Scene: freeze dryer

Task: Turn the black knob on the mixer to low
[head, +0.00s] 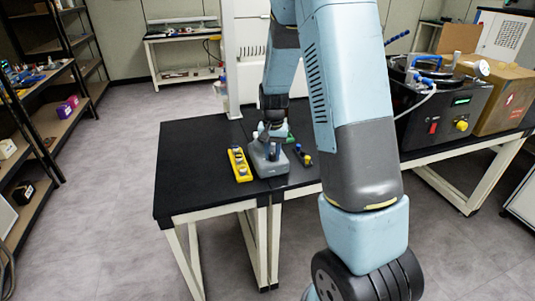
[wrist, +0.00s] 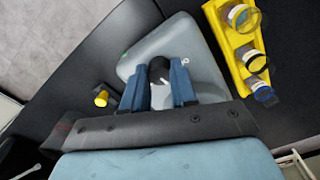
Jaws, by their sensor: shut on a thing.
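The mixer (head: 268,162) is a grey, rounded box on the black table, partly hidden by my arm in the head view. In the wrist view its pale grey housing (wrist: 205,65) fills the middle. The black knob (wrist: 158,68) stands up from the housing between my two blue fingers. My gripper (wrist: 158,82) is shut on the knob, one finger on each side. The knob's setting marks cannot be read. In the head view my gripper (head: 270,138) is small and low over the mixer's top.
A yellow rack (head: 239,163) with several capped vials stands close to the mixer's left. A black machine (head: 440,115) and a cardboard box (head: 505,97) stand farther right. The table's left part is clear.

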